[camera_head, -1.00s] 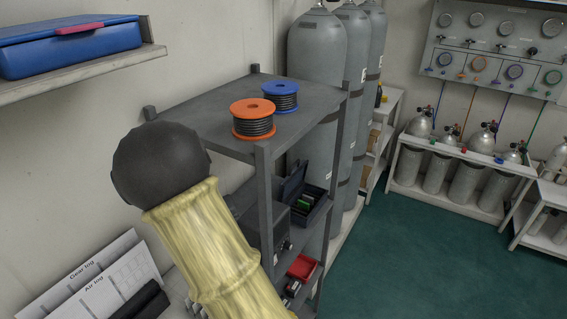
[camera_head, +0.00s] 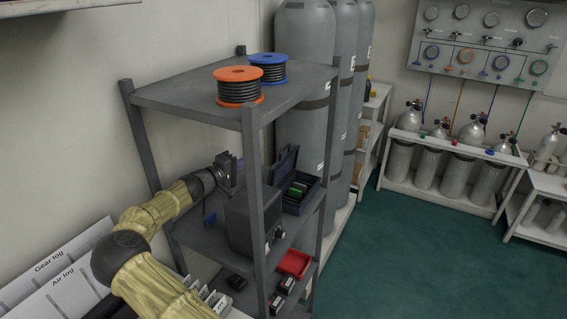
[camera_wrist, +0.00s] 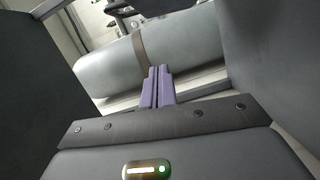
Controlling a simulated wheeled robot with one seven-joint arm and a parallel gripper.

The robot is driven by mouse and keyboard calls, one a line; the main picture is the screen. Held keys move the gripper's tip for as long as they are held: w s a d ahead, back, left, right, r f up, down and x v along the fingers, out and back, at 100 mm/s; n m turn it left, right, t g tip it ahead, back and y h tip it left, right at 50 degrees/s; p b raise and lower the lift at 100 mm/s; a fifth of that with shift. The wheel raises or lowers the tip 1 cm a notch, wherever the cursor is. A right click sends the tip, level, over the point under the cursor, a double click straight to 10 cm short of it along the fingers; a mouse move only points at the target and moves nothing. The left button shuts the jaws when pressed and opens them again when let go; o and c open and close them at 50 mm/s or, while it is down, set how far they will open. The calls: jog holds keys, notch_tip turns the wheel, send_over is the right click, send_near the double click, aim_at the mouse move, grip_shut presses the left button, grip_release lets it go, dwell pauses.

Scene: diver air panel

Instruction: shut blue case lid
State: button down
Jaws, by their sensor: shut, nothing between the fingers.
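The dark blue case (camera_head: 301,205) sits on the middle shelf of the grey rack. Its lid (camera_head: 286,165) stands up, open, at the case's left side. Small green and light items show inside it. I cannot make out the case for certain in the wrist view.
A dark grey box (camera_head: 252,222) stands between my arm and the case. The rack's top shelf (camera_head: 175,97) carries an orange spool (camera_head: 238,88) and a blue spool (camera_head: 268,68). Tall grey cylinders (camera_head: 305,60) stand behind; one (camera_wrist: 185,60) fills the wrist view. A red tray (camera_head: 294,263) is below.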

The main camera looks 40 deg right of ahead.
aim_at(284, 164)
jog(key=shift+r, duration=0.1)
jog(key=s+d+f+p, duration=0.1)
jog(key=d+p, duration=0.3)
jog(key=d, duration=0.7)
jog(key=shift+s+d+p, duration=0.25)
jog(key=shift+s+p, duration=0.05)
jog(key=shift+s, duration=0.35)
jog(key=shift+f+b, duration=0.1)
jog(key=shift+b, duration=0.2)
